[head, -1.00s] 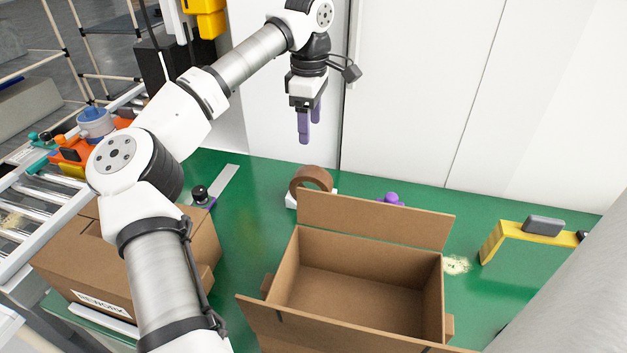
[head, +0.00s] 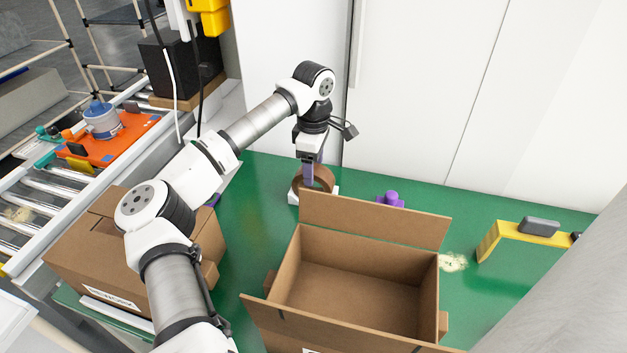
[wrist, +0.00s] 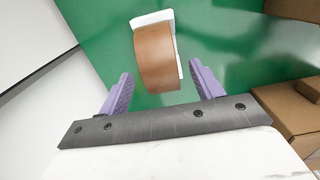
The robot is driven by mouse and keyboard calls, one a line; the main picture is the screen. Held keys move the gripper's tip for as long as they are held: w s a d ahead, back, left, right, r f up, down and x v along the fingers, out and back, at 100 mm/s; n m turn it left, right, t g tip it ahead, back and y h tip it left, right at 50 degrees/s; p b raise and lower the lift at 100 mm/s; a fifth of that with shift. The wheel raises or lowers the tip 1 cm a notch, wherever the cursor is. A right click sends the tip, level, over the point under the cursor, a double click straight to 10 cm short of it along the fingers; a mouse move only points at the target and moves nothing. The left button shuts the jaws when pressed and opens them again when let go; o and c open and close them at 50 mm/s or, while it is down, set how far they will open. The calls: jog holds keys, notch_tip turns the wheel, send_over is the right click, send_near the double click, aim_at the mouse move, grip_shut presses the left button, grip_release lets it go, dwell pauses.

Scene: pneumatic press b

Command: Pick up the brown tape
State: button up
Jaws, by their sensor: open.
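The brown tape (head: 325,180) is a roll standing in a white holder (head: 333,193) on the green table, just behind the open cardboard box. In the wrist view the tape (wrist: 156,58) lies ahead of and between the two purple fingers, with its white holder (wrist: 152,18) behind it. My gripper (head: 309,180) points down at the tape in the head view, and its finger overlaps part of the roll there. In the wrist view my gripper (wrist: 158,85) is open, with a finger on each side of the roll's near end. No finger visibly touches the tape.
An open, empty cardboard box (head: 372,218) stands in front of the tape. A purple object (head: 390,198) lies to its right. A yellow bracket (head: 490,242) is further right. White panels (head: 420,80) rise behind the table. A closed carton (head: 85,245) is at left.

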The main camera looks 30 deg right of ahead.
jog(key=shift+f, duration=0.85)
jog(key=shift+c, duration=0.4)
jog(key=c, duration=1.1)
jog(key=shift+c, duration=0.2)
jog(key=shift+r, duration=0.15)
